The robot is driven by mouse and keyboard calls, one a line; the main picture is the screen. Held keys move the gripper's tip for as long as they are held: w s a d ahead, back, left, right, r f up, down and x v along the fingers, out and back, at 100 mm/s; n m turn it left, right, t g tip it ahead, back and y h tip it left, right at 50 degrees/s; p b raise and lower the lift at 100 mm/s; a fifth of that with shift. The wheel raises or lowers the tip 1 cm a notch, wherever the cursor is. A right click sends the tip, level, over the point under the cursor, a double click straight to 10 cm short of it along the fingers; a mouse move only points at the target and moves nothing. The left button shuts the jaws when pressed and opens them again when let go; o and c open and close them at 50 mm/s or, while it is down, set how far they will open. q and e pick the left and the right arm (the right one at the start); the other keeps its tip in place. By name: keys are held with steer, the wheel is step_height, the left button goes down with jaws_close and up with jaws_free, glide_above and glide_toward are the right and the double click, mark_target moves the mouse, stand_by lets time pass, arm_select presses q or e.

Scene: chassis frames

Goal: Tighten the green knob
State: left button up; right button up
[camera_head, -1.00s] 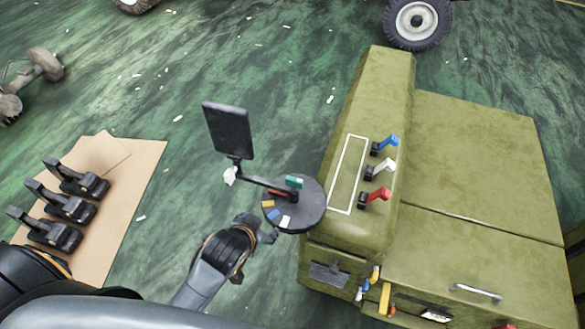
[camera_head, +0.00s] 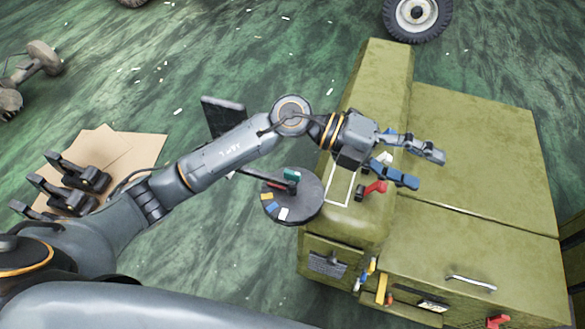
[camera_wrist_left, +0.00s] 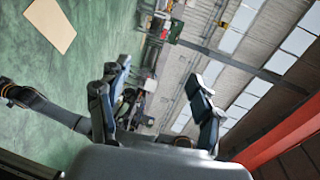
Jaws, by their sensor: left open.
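My left gripper (camera_head: 430,170) hangs over the olive-green cabinet (camera_head: 480,140) with its two fingers apart and nothing between them. Its open fingers also show in the left wrist view (camera_wrist_left: 163,85), aimed toward the building's wall and roof. A small teal-green piece (camera_head: 291,174) stands on the dark round disc (camera_head: 310,206) left of the cabinet, to the lower left of the gripper. I cannot tell whether it is the green knob, and no other clear green knob shows. My right gripper is not in view.
A dark screen (camera_head: 222,112) stands behind my left arm. Black pedals (camera_head: 78,172) rest on cardboard at left.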

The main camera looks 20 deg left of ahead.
arm_select(q)
steer(key=w+a+f+m+y, duration=0.1)
steer(key=a+f+y, duration=0.2)
steer(key=f+y, duration=0.15)
steer(key=n+t+y, duration=0.1)
steer(key=y, duration=1.1)
glide_above(292, 172)
step_height(292, 172, down, 5)
step_height(292, 172, down, 12)
steer(key=p, duration=0.4)
steer(key=shift+r, duration=0.25)
steer(key=shift+f, duration=0.55)
